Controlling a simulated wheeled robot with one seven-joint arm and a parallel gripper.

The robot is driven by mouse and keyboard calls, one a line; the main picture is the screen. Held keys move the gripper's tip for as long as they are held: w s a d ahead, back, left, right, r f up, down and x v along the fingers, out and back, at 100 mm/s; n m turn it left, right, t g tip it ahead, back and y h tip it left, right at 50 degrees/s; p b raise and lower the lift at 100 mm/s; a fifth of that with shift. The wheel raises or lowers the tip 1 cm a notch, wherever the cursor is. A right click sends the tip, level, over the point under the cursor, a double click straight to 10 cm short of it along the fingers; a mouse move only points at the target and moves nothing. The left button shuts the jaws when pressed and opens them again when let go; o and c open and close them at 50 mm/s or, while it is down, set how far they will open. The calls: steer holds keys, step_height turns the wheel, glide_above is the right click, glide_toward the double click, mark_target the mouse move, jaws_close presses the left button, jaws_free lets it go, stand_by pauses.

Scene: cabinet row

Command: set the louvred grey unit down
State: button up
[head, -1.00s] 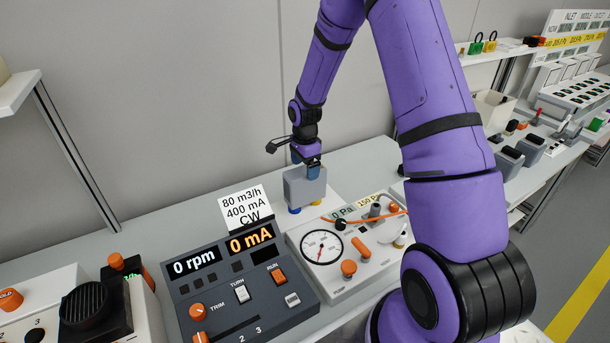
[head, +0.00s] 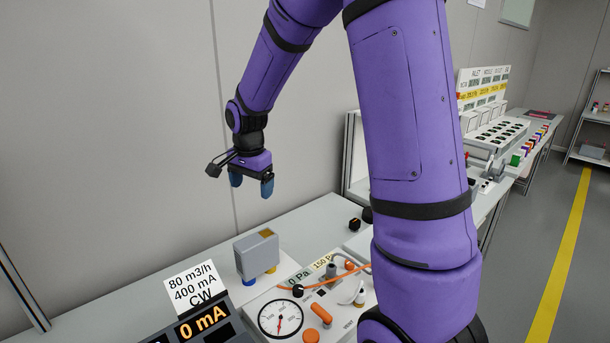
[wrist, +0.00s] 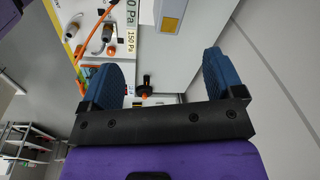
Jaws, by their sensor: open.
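The grey unit (head: 256,256) stands upright on the bench behind the gauge panel, with a blue foot and a yellow foot showing under it. Its louvres cannot be made out. A tan patch shows on its top, and in the wrist view the unit (wrist: 178,14) is at the top edge, partly cut off. My gripper (head: 252,186) is open and empty, above the unit and apart from it. In the wrist view the two blue fingers of my gripper (wrist: 163,82) are wide apart with nothing between them.
The gauge panel (head: 300,312) with an orange cable is in front of the unit. A white card (head: 192,288) stands left, behind the dark control box (head: 205,325). Bare bench (head: 310,225) lies behind and right of the unit. The wall (head: 110,130) is close behind.

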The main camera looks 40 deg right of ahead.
steer(key=s+a+r+n+t, duration=0.1)
steer(key=s+r+n, duration=0.3)
steer(key=s, duration=0.5)
steer(key=s+a+r+n+t, duration=0.1)
steer(key=s+a+r+n, duration=0.2)
steer(key=s, duration=0.6)
steer(key=s+a+r+n+t, duration=0.2)
steer(key=s+r+n, duration=0.5)
steer(key=s, duration=0.3)
steer(key=shift+r, duration=0.6)
